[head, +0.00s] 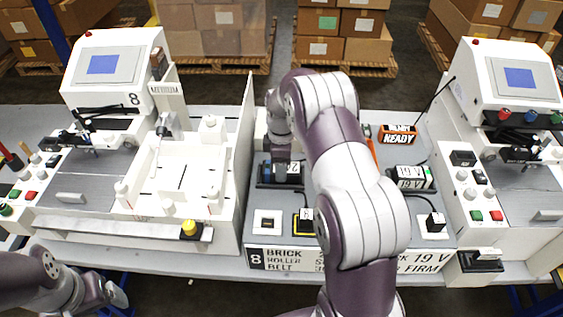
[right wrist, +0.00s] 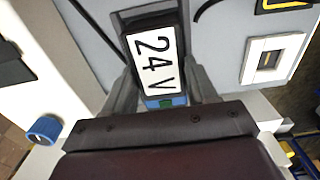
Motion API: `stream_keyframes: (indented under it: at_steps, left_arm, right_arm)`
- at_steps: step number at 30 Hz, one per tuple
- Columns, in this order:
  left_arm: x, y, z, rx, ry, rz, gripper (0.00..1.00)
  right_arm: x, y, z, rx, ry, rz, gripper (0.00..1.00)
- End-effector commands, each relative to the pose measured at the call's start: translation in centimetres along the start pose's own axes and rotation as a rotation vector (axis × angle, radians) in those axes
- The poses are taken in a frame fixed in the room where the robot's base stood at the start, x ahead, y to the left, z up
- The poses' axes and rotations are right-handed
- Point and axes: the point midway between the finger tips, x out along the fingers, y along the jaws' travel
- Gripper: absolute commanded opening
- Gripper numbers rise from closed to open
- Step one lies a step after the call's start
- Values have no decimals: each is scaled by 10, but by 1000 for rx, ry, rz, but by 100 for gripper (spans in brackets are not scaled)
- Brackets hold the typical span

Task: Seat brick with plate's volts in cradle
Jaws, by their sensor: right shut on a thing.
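My right gripper (head: 281,160) is shut on a dark brick with a white 24 V label (head: 292,169), at the left of the grey centre panel. In the right wrist view, my right fingers (right wrist: 165,92) sit on both sides of that 24 V brick (right wrist: 155,62), whose near end is blue and green. I cannot tell whether it rests in a cradle. A second brick marked 19 V (head: 412,178) lies to the right of my arm.
White plotter machines stand left (head: 110,70) and right (head: 512,75). A white upright panel (head: 246,140) borders the centre panel on the left. A white-framed socket (head: 267,222) and a yellow-framed dark part (head: 303,222) are at its front.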

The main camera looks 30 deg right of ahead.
Motion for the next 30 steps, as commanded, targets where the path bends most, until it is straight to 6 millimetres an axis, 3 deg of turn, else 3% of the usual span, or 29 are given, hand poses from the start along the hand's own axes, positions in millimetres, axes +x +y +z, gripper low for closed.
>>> stream_keyframes:
  at_steps: [5, 6, 8, 9, 16, 20, 26, 27, 30]
  left_arm:
    - [2, 0, 0, 0, 0, 0, 83]
    - [2, 0, 0, 0, 0, 0, 83]
    - [1, 0, 0, 0, 0, 0, 83]
    - [1, 0, 0, 0, 0, 0, 83]
    - [1, 0, 0, 0, 0, 0, 83]
    - [3, 0, 0, 0, 0, 0, 83]
    - [0, 0, 0, 0, 0, 0, 83]
    - [-16, 0, -2, 0, -1, 0, 83]
    - [-34, 0, -4, 0, 1, 0, 83]
  right_arm:
    - [1, 0, 0, 0, 0, 1, 14]
    - [2, 0, 0, 0, 0, 0, 60]
    - [2, 0, 0, 0, 0, 0, 80]
    - [2, 0, 0, 0, 0, 0, 82]
    - [1, 0, 0, 0, 0, 0, 82]
    - [-10, 1, -1, 0, 1, 5, 82]
    - [-64, 1, 0, 0, 1, 4, 82]
    - [-83, 0, 0, 0, 0, 2, 82]
    - [-105, 0, 0, 0, 0, -1, 82]
